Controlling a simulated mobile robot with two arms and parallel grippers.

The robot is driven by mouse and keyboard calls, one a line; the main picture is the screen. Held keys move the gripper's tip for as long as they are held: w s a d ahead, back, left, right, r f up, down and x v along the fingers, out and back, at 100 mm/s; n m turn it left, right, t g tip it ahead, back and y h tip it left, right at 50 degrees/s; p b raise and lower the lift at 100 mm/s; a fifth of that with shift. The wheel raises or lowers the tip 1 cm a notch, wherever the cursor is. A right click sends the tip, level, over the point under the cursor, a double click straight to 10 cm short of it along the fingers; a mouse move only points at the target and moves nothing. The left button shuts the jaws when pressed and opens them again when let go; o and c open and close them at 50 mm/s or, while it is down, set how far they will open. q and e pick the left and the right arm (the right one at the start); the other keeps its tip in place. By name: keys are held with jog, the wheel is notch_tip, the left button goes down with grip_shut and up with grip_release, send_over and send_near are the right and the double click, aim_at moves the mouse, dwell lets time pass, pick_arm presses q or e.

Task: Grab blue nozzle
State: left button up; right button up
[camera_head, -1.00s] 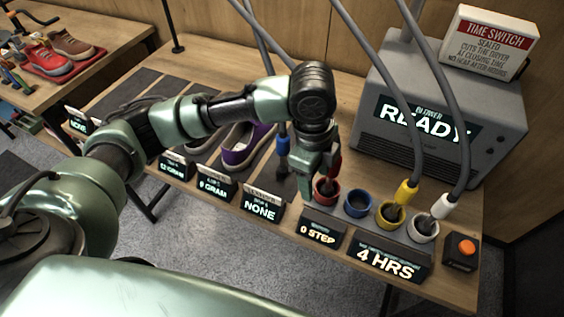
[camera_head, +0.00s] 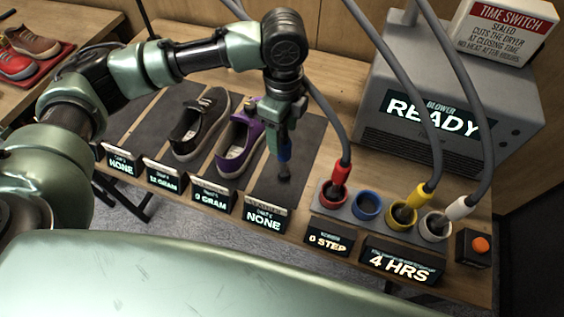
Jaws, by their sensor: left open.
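My left gripper (camera_head: 280,128) points down and is open. The blue cup (camera_head: 366,205) in the grey holder is empty. My right gripper is not in view.
The red nozzle (camera_head: 341,174), yellow nozzle (camera_head: 424,194) and white nozzle (camera_head: 457,208) sit in cups, with hoses rising above. A purple sneaker (camera_head: 240,138) and black sneaker (camera_head: 199,125) stand left. The blower (camera_head: 450,105) stands behind; small signs line the front edge.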

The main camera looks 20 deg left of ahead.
aim_at(284, 147)
pick_arm(q)
jog(key=shift+s+d+f+p, duration=0.15)
jog(key=shift+f+p, duration=0.15)
jog(key=shift+f, duration=0.25)
jog(key=shift+s+d+f+p, duration=0.1)
jog(key=shift+f+p, duration=0.15)
jog(key=shift+f, duration=0.3)
notch_tip(284, 147, down, 3)
jog(key=shift+w+a+r, duration=0.1)
jog(key=shift+a+r, duration=0.05)
jog(key=shift+r, duration=0.05)
jog(key=shift+f, duration=0.4)
jog(key=shift+c, duration=0.4)
grip_shut()
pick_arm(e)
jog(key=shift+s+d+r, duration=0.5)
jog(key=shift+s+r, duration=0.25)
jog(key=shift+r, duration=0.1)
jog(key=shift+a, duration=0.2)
